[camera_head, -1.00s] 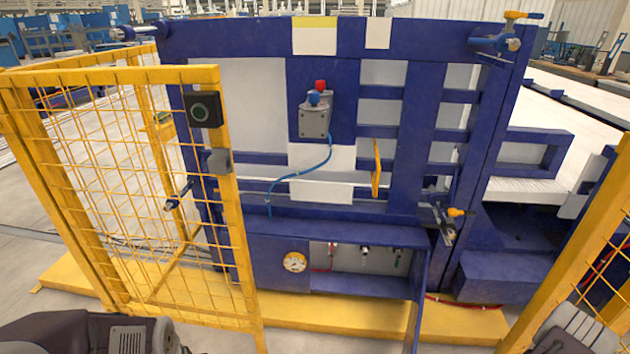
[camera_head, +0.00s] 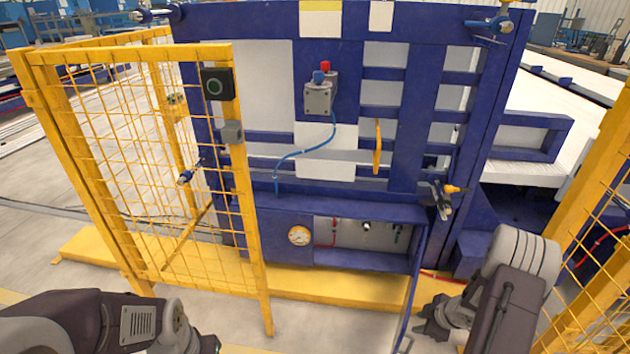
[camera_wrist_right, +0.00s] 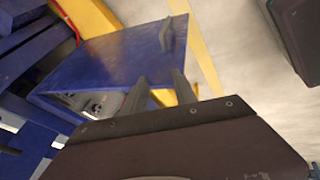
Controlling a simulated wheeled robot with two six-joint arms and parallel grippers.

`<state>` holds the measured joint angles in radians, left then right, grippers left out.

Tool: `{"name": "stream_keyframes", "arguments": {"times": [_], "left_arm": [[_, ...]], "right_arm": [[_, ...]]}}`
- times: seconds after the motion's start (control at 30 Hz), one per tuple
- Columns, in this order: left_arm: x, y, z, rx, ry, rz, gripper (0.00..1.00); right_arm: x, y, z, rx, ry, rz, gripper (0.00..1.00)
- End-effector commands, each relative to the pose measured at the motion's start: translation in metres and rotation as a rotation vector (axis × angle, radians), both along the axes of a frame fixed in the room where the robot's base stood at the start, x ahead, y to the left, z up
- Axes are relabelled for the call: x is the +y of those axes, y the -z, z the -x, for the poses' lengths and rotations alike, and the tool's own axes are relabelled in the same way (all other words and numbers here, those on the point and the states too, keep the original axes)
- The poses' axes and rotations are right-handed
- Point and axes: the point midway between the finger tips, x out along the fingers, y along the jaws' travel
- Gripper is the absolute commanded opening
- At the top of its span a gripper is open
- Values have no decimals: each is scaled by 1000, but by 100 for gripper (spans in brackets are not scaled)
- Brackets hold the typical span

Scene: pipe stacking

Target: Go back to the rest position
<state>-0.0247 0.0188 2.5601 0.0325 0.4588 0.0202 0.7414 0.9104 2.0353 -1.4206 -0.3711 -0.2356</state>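My right gripper (camera_head: 430,324) is at the lower right of the head view, just right of the open blue cabinet door (camera_head: 414,290). In the right wrist view its two fingers (camera_wrist_right: 160,88) stand apart with nothing between them. The blue door (camera_wrist_right: 105,60) with its handle (camera_wrist_right: 167,36) lies beyond the fingers in that view; I see no clear contact. My left arm shows at the bottom left of the head view, bent low, but its fingers are outside the picture.
A blue machine frame (camera_head: 400,190) stands ahead, with an open low cabinet holding a gauge (camera_head: 299,236) and valves. Yellow mesh fences stand at left (camera_head: 145,160) and right (camera_head: 600,190). A yellow base strip (camera_head: 340,287) runs along the floor. Floor in front is free.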

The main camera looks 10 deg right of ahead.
Motion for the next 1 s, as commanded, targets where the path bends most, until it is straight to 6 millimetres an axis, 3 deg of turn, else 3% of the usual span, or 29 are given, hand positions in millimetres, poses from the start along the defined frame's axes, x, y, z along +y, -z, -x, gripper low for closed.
{"name": "stream_keyframes", "arguments": {"times": [0.13,0.2,0.27,0.4,0.47,0.57,0.77,0.8,1.0], "left_arm": [[0,0,0,0,0,0,36],[0,0,0,0,0,0,36],[0,0,0,0,0,0,36],[0,0,0,0,0,0,36],[0,0,0,0,0,0,36],[0,0,0,0,0,0,36],[0,0,0,0,0,0,36],[0,-27,0,2,0,0,36],[0,-95,0,-1,0,0,36]], "right_arm": [[49,-72,-55,-84,-28,81,33],[85,-113,-71,-123,7,102,33],[113,-143,-72,-143,65,100,33],[165,-184,-40,-121,258,34,33],[179,-190,-17,-80,358,-9,33],[191,-187,28,31,549,-82,33],[207,-159,121,377,954,-175,33],[206,-187,119,369,953,-174,33],[205,-254,117,364,947,-172,33]]}}
